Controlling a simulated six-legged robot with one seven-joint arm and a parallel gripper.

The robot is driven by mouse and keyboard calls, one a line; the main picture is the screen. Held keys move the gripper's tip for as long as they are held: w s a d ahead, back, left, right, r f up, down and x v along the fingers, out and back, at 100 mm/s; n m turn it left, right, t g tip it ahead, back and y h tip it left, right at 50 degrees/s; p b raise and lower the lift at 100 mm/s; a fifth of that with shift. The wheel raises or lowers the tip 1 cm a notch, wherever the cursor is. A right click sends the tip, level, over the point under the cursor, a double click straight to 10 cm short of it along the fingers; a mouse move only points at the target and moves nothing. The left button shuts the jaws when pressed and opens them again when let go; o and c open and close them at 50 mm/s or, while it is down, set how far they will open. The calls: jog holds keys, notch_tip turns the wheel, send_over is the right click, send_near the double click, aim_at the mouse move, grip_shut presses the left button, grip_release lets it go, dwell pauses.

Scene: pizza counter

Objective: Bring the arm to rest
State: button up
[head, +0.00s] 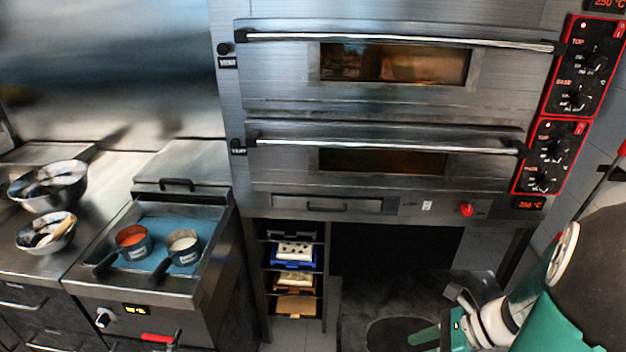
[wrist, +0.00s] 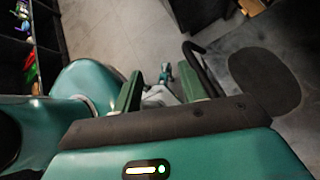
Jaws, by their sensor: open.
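My gripper (head: 441,332) is low at the bottom right of the head view, in front of the dark open space under the ovens. Its green fingers point to the left there, and my arm runs off to the right. In the wrist view my gripper (wrist: 160,86) shows two green fingers standing apart. Nothing is held between them. Beyond them are the floor and green and pale parts of my own body. The gripper is apart from the ovens and the counter.
A two-deck oven (head: 385,115) stands ahead, with a shelf rack (head: 268,300) below it. At left, a blue-topped unit (head: 150,222) holds an orange-filled pot (head: 132,240) and a white-filled pot (head: 183,246). Metal bowls (head: 50,188) stand further left. Pale floor (wrist: 120,30) is clear.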

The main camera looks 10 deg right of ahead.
jog(key=a+r+n+t+h, duration=0.1)
jog(key=a+r+n+h, duration=0.3)
jog(key=n, duration=0.9)
jog(key=a+r+n+t+h, duration=0.1)
jog(key=a+r+n+h, duration=0.3)
jog(key=a+r+n, duration=0.5)
notch_tip(320, 180, up, 4)
jog(key=n, duration=0.3)
jog(key=shift+a+r+n+h, duration=0.15)
jog(key=shift+r+n+h, duration=0.05)
jog(key=shift+n+h, duration=0.2)
